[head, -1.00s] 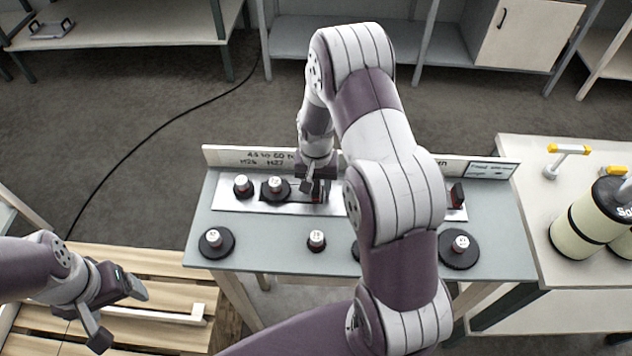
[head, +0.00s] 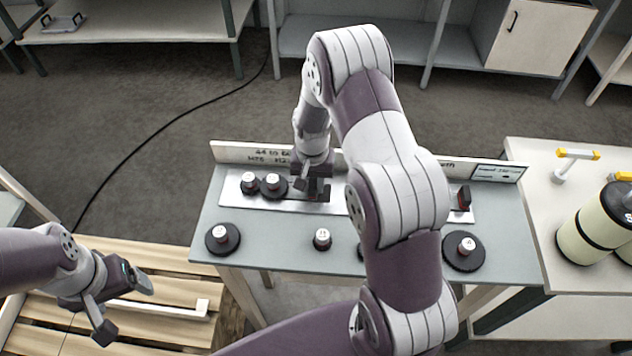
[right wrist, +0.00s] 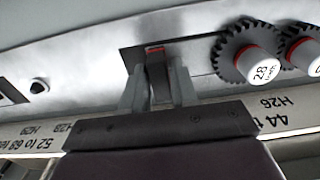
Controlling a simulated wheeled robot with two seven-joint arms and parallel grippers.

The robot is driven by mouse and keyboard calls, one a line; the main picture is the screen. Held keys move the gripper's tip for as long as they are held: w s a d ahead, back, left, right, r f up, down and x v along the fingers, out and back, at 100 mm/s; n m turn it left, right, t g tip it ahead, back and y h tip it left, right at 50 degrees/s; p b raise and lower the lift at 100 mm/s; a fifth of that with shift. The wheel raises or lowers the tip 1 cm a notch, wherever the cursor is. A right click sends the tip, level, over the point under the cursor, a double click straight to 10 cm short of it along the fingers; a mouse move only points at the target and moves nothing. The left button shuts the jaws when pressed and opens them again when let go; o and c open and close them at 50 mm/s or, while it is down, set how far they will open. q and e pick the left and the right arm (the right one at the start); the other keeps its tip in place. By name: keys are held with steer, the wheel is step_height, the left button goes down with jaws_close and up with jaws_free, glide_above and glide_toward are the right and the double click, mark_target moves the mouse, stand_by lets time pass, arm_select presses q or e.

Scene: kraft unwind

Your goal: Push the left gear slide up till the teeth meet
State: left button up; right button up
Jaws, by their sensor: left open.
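The left gear slide carries a dark toothed gear (head: 275,187) with a white hub. A second gear (head: 250,184) is close on its left. In the right wrist view, the slide's gear (right wrist: 240,52) and the other gear (right wrist: 301,62) look to be touching; whether the teeth mesh I cannot tell. My right gripper (head: 313,192) is at the slide's dark, red-topped handle (right wrist: 158,76). Its fingers (right wrist: 158,88) lie close against both sides of the handle. My left gripper (head: 125,308) is open and empty, low on the left over the wooden pallet.
Loose gears stand on the grey table: one front left (head: 222,240), a small one mid-front (head: 322,240), one front right (head: 463,252). My right arm hides the plate's middle. Another dark handle (head: 463,197) stands on the right. A labelled board (head: 230,152) runs along the back edge.

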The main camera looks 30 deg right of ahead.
steer(key=shift+o, duration=0.7)
step_height(320, 180, up, 13)
steer(key=b, duration=0.2)
steer(key=shift+f, duration=0.2)
